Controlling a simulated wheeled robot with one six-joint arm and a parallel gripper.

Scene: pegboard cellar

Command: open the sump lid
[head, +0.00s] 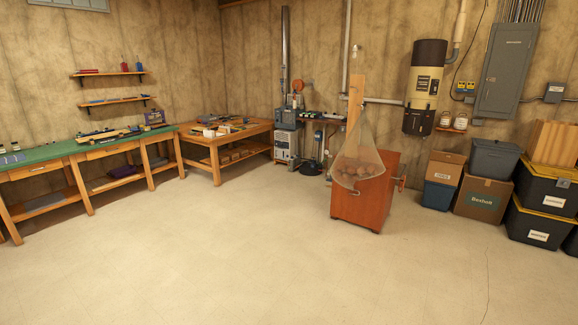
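I cannot make out a sump lid for certain in the head view. A low dark round thing (312,168) stands on the floor by the back wall, near the pipes, and is too small to identify. My gripper and arm are not in view.
A wide pale floor (240,240) is clear in front. A green-topped bench (70,150) and wooden table (222,140) stand left. A reddish wooden cabinet (355,211) with a hanging net (358,158) stands right of centre. Boxes and black bins (540,222) line the right.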

